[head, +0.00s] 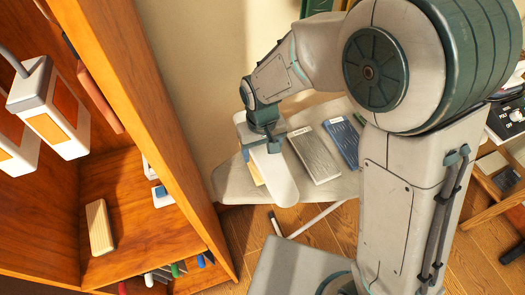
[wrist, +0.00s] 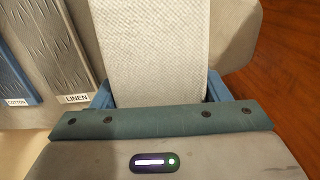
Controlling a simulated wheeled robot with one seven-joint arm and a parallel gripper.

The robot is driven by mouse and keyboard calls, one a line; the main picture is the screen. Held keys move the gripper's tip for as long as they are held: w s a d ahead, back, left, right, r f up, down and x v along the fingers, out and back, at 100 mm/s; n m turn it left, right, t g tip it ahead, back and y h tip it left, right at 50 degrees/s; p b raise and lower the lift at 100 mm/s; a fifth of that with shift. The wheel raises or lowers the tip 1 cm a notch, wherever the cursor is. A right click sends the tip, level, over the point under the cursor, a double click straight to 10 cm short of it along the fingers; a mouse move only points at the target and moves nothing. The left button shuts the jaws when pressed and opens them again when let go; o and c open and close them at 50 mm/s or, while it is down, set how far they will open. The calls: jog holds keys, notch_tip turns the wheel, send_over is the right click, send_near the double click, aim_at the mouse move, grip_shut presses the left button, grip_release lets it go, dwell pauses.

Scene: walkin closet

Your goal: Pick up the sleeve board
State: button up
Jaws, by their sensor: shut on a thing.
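The sleeve board (head: 277,178) is a long, pale, narrow board with a rounded end, over the grey ironing board (head: 232,183) in the head view. My gripper (head: 270,140) is shut on it from above, near its far part. In the wrist view, its woven pale cover (wrist: 155,45) runs between the two blue fingers of my gripper (wrist: 160,95), one on each side. I cannot tell whether the sleeve board touches the ironing board. Its underside is hidden.
A grey LINEN panel (head: 316,153) and a blue COTTON panel (head: 343,141) lie on the ironing board, right of the sleeve board. A wooden shelf unit (head: 170,130) stands close on the left. A pale wall is behind. Wooden floor (head: 245,232) shows below.

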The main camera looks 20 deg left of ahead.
notch_tip(320, 180, up, 3)
jog(key=shift+s+d+r+b, duration=0.1)
jog(key=shift+b, duration=0.2)
notch_tip(320, 180, up, 6)
jog(key=b, duration=0.1)
send_over(286, 180)
jog(key=a, duration=0.1)
jog(key=shift+w, duration=0.4)
jog(key=shift+s+d+r, duration=0.2)
jog(key=shift+s+d, duration=0.1)
jog(key=shift+s, duration=0.1)
jog(key=shift+d, duration=0.15)
